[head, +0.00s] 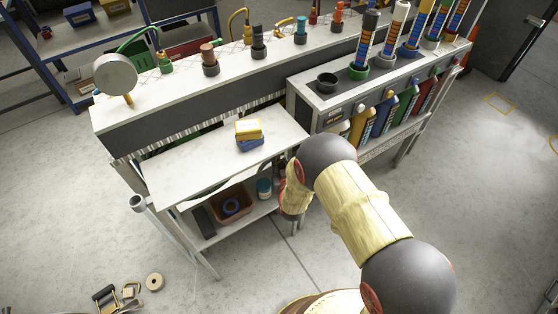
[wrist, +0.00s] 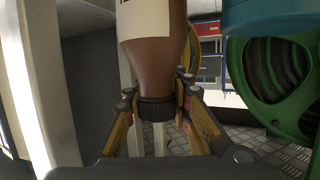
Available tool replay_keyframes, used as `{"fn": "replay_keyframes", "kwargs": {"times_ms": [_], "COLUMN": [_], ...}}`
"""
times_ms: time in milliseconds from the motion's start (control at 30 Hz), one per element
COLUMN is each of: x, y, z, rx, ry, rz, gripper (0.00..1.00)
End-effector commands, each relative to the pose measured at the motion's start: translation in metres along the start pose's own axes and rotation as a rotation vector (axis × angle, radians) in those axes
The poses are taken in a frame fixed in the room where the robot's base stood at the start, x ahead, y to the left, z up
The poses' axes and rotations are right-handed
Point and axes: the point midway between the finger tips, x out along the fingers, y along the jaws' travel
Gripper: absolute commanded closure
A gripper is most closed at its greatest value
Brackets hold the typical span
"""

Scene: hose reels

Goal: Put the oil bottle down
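In the wrist view, a brown bottle (wrist: 153,62) with a pale label and a dark ribbed cap hangs in the picture with its cap end nearest my gripper (wrist: 157,88). I take it to be the oil bottle. The yellow and black fingers sit close against both sides of its neck and cap, so my gripper is shut on it. The bottle's far end is out of the frame. In the head view my arm covers the gripper and the bottle, near the right end of the white worktop (head: 180,178).
A brown bin (head: 232,204) stands on the shelf below. In the wrist view, a green reel (wrist: 270,85) is close on the right and a pale post (wrist: 35,90) on the left.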

Motion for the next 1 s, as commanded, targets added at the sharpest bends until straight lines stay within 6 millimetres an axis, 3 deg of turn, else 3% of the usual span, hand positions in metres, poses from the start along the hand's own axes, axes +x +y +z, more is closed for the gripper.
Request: {"fn": "replay_keyframes", "kwargs": {"times_ms": [400,767,1000], "x": [0.0,-0.001,-0.036], "y": [0.0,0.0,0.0], "z": [0.0,-0.003,-0.006], "rx": [0.0,0.0,-0.001], "ry": [0.0,0.001,-0.001], "rz": [0.0,0.0,-0.001], "gripper": [0.61,0.6,0.6]}}
